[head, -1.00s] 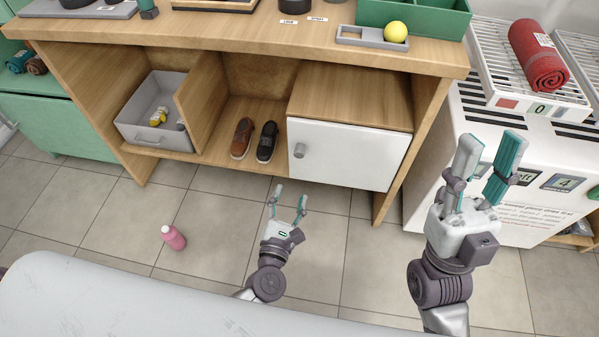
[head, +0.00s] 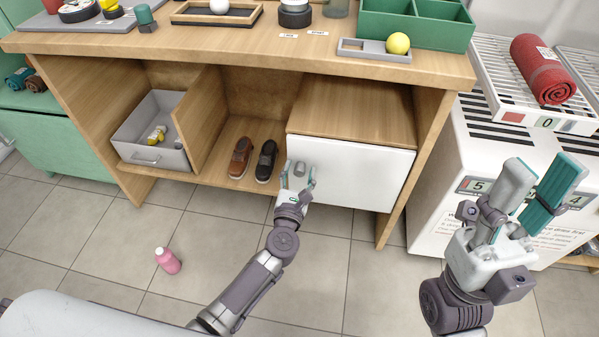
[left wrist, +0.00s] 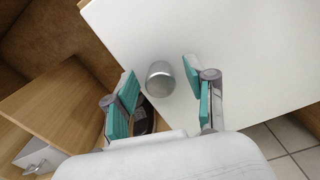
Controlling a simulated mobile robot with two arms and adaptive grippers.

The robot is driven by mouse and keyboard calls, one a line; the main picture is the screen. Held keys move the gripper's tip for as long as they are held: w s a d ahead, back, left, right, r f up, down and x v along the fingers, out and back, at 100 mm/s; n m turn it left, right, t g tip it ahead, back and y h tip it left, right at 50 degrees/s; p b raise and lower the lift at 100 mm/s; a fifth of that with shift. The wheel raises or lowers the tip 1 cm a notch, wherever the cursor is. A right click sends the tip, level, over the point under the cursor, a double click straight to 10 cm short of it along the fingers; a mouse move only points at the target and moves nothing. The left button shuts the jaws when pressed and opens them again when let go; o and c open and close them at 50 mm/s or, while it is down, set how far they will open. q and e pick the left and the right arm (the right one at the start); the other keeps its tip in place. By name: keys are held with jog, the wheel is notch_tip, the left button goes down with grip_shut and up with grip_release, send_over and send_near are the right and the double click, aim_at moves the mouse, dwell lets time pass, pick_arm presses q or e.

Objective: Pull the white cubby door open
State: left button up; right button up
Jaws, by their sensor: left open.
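The white cubby door (head: 362,176) is shut at the right end of the wooden bench's lower shelf. Its round grey knob (head: 299,169) sits near the door's left edge. My left gripper (head: 298,178) is open at the knob, with one finger on each side of it in the head view. In the left wrist view the knob (left wrist: 160,81) shows between and just beyond the open teal-padded fingers (left wrist: 160,95); contact does not show. My right gripper (head: 535,188) is open and empty, in front of the white machine at the right.
A brown shoe (head: 241,158) and a black shoe (head: 265,161) stand in the open cubby left of the door. A grey bin (head: 150,140) is further left. The floor before the door is otherwise clear.

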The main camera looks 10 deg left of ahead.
pick_arm(q)
jog(key=shift+w, duration=0.35)
grip_shut()
jog(key=shift+s, duration=0.1)
